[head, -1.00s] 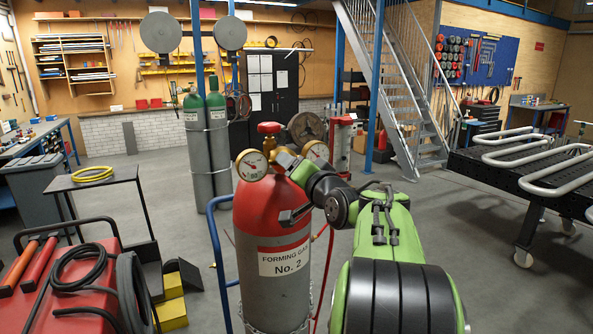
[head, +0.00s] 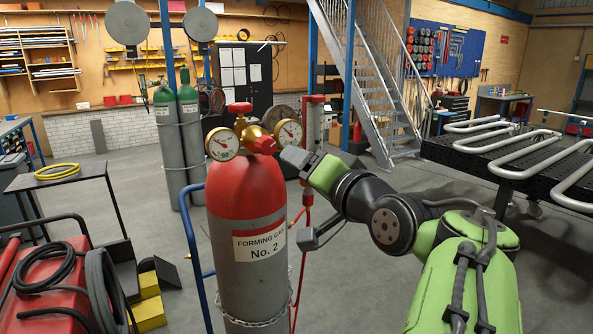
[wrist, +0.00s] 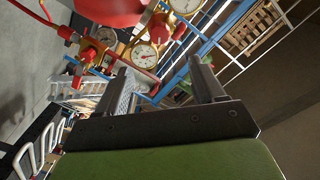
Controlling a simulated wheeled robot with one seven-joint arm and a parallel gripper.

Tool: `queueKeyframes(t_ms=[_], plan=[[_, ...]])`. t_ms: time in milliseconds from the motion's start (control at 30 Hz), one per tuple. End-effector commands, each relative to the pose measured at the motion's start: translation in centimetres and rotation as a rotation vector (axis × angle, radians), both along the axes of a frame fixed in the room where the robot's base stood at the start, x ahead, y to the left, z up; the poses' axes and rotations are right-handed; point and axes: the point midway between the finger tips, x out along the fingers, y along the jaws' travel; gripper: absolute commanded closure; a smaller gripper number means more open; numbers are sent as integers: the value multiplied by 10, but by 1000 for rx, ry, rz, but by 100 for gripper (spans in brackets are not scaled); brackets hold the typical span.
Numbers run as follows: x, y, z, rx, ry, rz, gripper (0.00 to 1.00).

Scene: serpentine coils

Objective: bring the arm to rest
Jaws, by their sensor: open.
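My arm reaches in from the lower right of the head view, bent at a dark joint. My gripper (head: 291,154) is at its end, just right of the brass regulator (head: 258,140) on the red-topped gas cylinder (head: 246,190); I cannot tell whether they touch. In the wrist view, the two dark fingers of my gripper (wrist: 162,68) stand wide apart with nothing held between them. The pressure gauge (wrist: 145,53) shows beyond them. The cylinder stands upright, labelled "Forming Gas No. 2", with a chain around its lower part.
A red machine with black hoses (head: 60,285) stands at lower left. A small table (head: 60,180) carries a yellow coil. A black perforated table (head: 500,160) with bent pipes stands at right. Grey floor lies open between the cylinder and the stairs (head: 365,85).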

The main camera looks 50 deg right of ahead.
Motion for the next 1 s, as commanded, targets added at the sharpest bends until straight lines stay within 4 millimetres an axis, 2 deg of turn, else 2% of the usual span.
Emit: queueKeyframes(t_ms=[367, 467, 567, 633, 733, 800, 900, 1000], plan=[[1, 1, 0, 0, 2, 2, 32], [14, 24, -15, -12, 66, 49, 32], [32, 83, -55, -57, 240, 168, 32], [32, 133, -93, -118, 402, 277, 32], [7, 196, -150, -236, 635, 435, 32], [-23, 228, -187, -332, 791, 538, 32], [-67, 249, -227, -458, 967, 644, 32], [-95, 252, -248, -532, 1068, 694, 32]])
